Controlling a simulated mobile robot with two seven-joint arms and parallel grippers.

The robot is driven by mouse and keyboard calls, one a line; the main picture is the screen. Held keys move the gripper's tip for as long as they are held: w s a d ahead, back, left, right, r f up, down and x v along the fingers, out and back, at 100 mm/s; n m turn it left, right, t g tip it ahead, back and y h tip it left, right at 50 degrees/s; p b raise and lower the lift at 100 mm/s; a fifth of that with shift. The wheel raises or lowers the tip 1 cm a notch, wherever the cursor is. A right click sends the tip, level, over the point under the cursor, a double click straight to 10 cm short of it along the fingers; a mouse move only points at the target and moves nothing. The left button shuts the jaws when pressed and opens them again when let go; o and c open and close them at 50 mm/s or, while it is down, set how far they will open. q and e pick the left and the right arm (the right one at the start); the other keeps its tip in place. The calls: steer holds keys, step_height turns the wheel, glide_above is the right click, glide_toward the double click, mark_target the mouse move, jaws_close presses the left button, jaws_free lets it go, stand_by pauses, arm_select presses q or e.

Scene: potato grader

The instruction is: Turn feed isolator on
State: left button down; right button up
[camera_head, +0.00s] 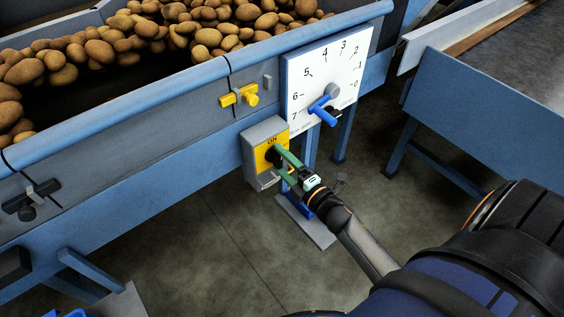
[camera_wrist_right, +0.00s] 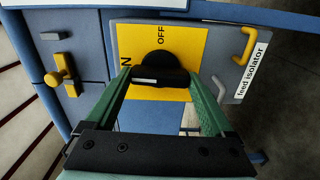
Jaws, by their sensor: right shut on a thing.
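The feed isolator is a grey box (camera_head: 252,139) with a yellow plate (camera_wrist_right: 197,48) under the potato hopper. A label reading "feed isolator" (camera_wrist_right: 252,74) is on the box in the wrist view. Its black rotary handle (camera_wrist_right: 160,72) sits on the plate. OFF is printed above the handle in that view, and ON, partly hidden, is at its left. A white mark on the handle lies towards the ON side. My right gripper (camera_head: 277,159) has its green fingers around the handle's bar and is shut on it. It also shows in the wrist view (camera_wrist_right: 161,80). My left gripper is out of view.
A white dial (camera_head: 308,67) numbered 0 to 7 with a blue lever (camera_head: 322,111) is close at the right. A yellow latch (camera_head: 240,96) is above the box. Potatoes (camera_head: 205,37) fill the hopper. A blue-framed table (camera_head: 470,110) stands at right; open floor lies below.

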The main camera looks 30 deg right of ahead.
steer(key=shift+n, duration=0.4)
steer(key=o, duration=1.1)
steer(key=s, duration=0.8)
steer(key=s+d, duration=0.1)
steer(key=s, duration=0.3)
steer(key=shift+s, duration=0.3)
